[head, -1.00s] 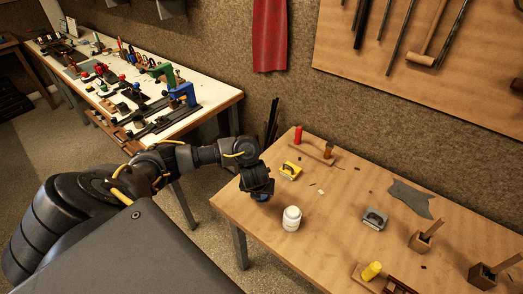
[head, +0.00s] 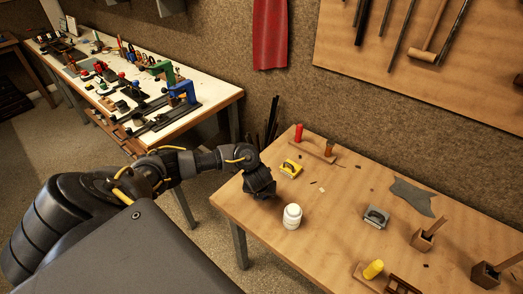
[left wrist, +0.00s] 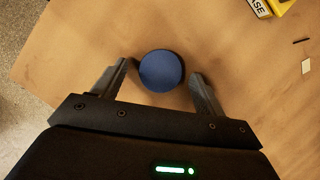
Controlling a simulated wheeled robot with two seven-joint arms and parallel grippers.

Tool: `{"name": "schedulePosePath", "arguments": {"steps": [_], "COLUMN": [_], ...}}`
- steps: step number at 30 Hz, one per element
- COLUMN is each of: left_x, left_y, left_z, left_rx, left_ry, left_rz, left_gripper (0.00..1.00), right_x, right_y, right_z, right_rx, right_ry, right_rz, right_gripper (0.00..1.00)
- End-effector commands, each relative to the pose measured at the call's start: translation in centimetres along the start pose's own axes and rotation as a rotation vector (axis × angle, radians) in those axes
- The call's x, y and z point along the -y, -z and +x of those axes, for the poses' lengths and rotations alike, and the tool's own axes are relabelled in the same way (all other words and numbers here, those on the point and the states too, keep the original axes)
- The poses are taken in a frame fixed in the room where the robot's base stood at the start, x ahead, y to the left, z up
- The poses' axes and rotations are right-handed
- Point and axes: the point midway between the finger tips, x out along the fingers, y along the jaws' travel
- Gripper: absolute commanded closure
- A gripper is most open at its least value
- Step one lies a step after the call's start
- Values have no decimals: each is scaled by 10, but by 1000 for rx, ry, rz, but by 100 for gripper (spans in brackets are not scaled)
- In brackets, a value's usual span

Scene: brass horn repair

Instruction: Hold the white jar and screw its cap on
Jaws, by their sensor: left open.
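The white jar (head: 292,217) stands upright on the wooden bench, just right of my left gripper (head: 263,193) in the head view. In the left wrist view, a round blue cap (left wrist: 161,71) lies on the bench between the spread fingers of my left gripper (left wrist: 160,72). The gripper points down and is open, with a gap on each side of the cap. The cap is hidden behind the gripper in the head view. My right gripper is not in view.
A yellow box (head: 290,168) lies behind the gripper, with a red cylinder (head: 298,133) farther back. A grey tool (head: 376,217) and a yellow-topped object (head: 373,270) lie to the right. The bench's left edge is close to the gripper.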

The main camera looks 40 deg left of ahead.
Motion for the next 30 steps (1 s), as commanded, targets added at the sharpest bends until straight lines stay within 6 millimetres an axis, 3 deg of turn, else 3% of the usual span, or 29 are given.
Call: {"name": "schedulePosePath", "arguments": {"steps": [4,15,25,30], "left_x": [0,0,0,1], "left_y": [0,0,-2,-10], "left_z": [0,0,-4,-20], "left_rx": [0,0,1,4], "left_ry": [0,0,1,3], "left_rz": [0,-1,-2,-1], "left_gripper": [28,75,75,75], "right_x": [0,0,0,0], "right_y": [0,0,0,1], "right_z": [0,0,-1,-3], "right_rx": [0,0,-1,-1], "right_ry": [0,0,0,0], "right_rz": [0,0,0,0], "right_gripper": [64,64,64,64]}}
